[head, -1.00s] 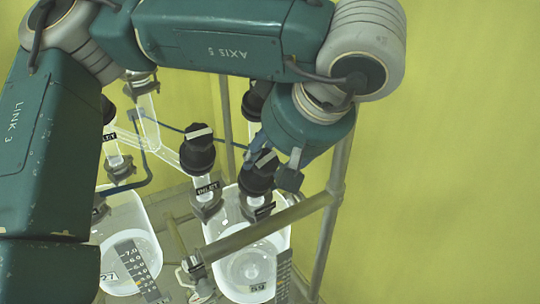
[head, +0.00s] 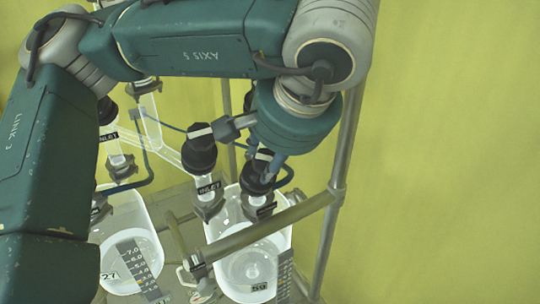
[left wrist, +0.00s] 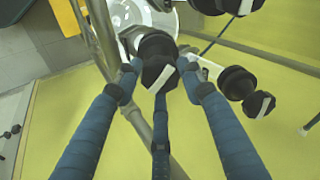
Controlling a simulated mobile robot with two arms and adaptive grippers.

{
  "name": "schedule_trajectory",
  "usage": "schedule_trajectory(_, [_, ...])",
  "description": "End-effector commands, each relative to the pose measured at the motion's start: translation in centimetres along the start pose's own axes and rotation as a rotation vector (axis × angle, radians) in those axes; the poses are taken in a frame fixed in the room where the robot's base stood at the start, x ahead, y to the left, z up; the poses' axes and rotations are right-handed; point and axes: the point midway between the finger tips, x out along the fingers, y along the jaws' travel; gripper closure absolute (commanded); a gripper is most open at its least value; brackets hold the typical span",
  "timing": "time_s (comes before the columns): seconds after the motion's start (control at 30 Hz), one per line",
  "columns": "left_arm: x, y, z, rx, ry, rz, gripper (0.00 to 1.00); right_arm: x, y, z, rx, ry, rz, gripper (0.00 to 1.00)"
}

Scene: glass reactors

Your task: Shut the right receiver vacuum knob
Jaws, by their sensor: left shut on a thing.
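The right receiver (head: 222,228) is a clear white vessel with a label reading 59, in the lower middle of the head view. Its black vacuum knob (head: 249,182) sits on top, partly hidden by my gripper. My left gripper (head: 262,172) comes down from above and is shut on this knob. In the left wrist view the black knob (left wrist: 156,50) with a white bar lies between the blue fingertips (left wrist: 158,66), and the bar slants. My right gripper is in neither view.
A black inlet knob (head: 199,155) stands close to the left of the held knob. A metal frame rail (head: 265,228) crosses in front of the receiver, with an upright post (head: 330,215) at right. The left receiver (head: 115,210) stands further left.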

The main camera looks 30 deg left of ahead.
Motion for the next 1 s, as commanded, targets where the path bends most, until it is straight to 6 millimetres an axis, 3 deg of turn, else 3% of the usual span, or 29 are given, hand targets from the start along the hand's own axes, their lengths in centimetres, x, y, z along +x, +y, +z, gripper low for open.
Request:
schedule_trajectory(0.6, [0.02,-0.06,-0.07,0.571,0.001,0.071,0.87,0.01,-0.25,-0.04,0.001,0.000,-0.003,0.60])
schedule_trajectory(1.0, [-0.01,-0.10,-0.14,0.832,0.003,0.101,0.87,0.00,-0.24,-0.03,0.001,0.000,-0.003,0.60])
